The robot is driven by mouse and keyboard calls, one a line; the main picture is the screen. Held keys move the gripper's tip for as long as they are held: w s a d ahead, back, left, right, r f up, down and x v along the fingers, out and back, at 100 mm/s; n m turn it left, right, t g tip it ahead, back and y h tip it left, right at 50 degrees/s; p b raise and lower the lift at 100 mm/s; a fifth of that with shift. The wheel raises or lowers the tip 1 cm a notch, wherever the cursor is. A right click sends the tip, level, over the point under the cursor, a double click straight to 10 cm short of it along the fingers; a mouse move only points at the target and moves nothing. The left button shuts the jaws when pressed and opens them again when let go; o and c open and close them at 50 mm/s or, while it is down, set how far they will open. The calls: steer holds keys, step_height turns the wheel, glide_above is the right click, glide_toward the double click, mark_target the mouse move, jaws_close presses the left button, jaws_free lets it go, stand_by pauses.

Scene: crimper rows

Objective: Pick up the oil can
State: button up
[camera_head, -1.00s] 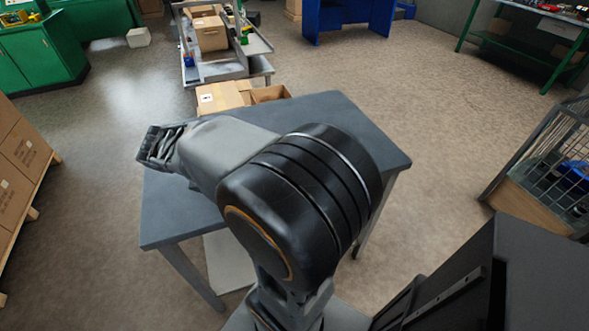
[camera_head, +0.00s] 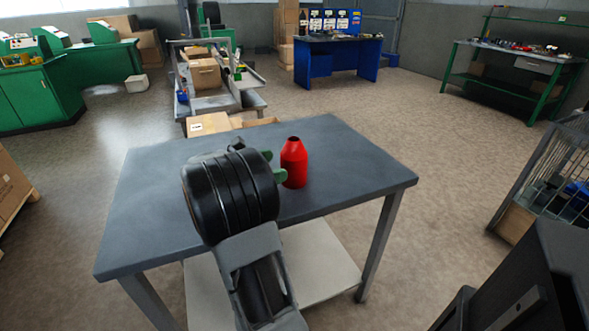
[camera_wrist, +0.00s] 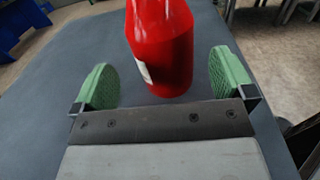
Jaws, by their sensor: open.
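The red oil can (camera_head: 293,163) stands upright on the grey table, right of the table's middle. In the wrist view the red can (camera_wrist: 160,45) is just ahead of my gripper, its top cut off by the picture's edge and a white label on its left side. My gripper (camera_wrist: 172,80) is open, its green fingers to the left and right, with the can's lower part between or just beyond their tips. In the head view my gripper's green fingers (camera_head: 278,165) show beside the can, partly hidden behind my arm. I see no clear contact.
The grey table (camera_head: 150,215) has bare top around the can. Cardboard boxes (camera_head: 209,124) sit behind its far edge. A wire cage (camera_head: 560,175) stands to the right, and green benches and a blue desk (camera_head: 343,58) are farther back.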

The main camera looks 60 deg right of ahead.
mark_target(294, 160)
steer(key=shift+b+x, duration=0.8)
steer(key=shift+x, duration=2.55)
steer(key=shift+s+a+r, duration=0.1)
steer(key=shift+r, duration=0.05)
steer(key=shift+c, duration=0.3)
steer(key=c, duration=0.9)
